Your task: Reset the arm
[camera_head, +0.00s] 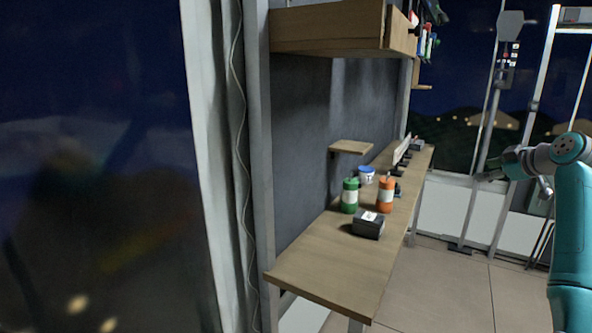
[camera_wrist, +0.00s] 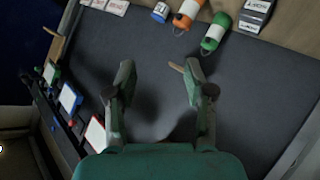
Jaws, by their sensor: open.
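My arm, teal and grey, stands at the right edge of the head view. My gripper (camera_head: 487,176) points left there, in the air to the right of the wooden bench (camera_head: 330,262), apart from it. In the wrist view my gripper (camera_wrist: 158,80) has its two fingers spread wide, with nothing between them. Behind the fingers is a dark grey panel (camera_wrist: 240,95).
The bench carries a green bottle (camera_head: 350,196), an orange bottle (camera_head: 386,195), a dark box (camera_head: 368,224) and a blue-white tub (camera_head: 366,174). A wooden shelf (camera_head: 325,27) hangs above. Metal posts (camera_head: 489,95) stand near my gripper. The floor (camera_head: 455,285) right of the bench is clear.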

